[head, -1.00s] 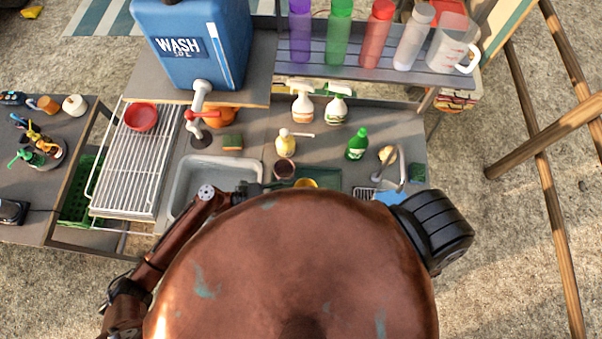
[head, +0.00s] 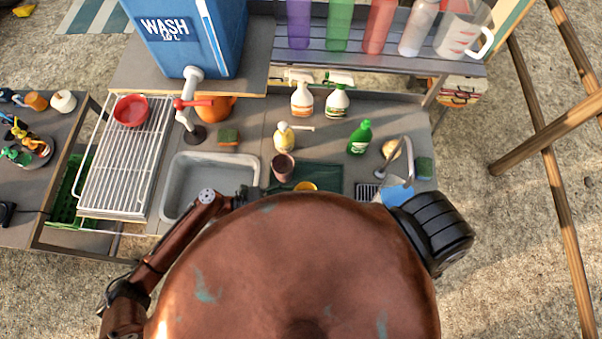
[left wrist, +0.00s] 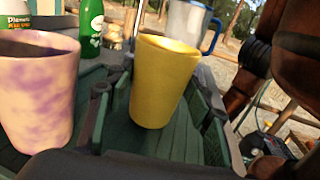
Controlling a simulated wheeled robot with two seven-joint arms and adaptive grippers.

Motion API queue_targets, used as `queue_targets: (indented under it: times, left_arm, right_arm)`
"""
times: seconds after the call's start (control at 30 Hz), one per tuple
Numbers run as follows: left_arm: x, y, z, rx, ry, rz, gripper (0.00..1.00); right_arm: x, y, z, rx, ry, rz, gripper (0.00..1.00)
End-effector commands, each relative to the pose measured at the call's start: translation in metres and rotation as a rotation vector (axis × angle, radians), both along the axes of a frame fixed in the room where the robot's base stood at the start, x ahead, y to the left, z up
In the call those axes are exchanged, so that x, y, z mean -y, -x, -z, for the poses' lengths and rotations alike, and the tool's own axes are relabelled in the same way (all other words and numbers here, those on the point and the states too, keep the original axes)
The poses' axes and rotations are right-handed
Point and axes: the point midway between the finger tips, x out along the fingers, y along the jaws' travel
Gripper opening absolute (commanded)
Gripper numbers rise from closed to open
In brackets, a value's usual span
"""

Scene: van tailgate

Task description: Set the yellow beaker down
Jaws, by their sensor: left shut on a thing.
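The yellow beaker (left wrist: 162,85) stands near upright between the two dark fingers of my left gripper (left wrist: 155,112), which is shut on it. A green ribbed surface shows below it; I cannot tell whether its base touches this. In the head view only the beaker's yellow rim (head: 306,186) shows, past my copper body, over the dark green mat (head: 322,172). My right gripper is not in view.
A purple-blotched cup (left wrist: 38,92) stands close left of the beaker; in the head view it is the brownish cup (head: 282,170). A green bottle (head: 360,138), a yellow dispenser (head: 285,137), a grey basin (head: 212,182) and a tap (head: 408,165) are around.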

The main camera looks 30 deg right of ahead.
Motion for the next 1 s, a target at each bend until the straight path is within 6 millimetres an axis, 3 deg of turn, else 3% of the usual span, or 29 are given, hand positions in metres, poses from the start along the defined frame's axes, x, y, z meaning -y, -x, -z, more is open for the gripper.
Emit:
queue_targets:
  times: [0.93, 0.97, 1.0]
  left_arm:
    - [0.000, 0.000, 0.013, 0.000, 0.000, 0.000, 0.22]
    - [0.000, 0.000, 0.013, 0.000, 0.000, 0.000, 0.49]
    - [0.000, 0.000, 0.012, 0.000, 0.000, 0.000, 0.52]
  right_arm:
    - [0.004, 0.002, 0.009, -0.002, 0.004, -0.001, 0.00]
    - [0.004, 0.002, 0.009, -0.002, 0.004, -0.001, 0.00]
    - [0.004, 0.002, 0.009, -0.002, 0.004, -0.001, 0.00]
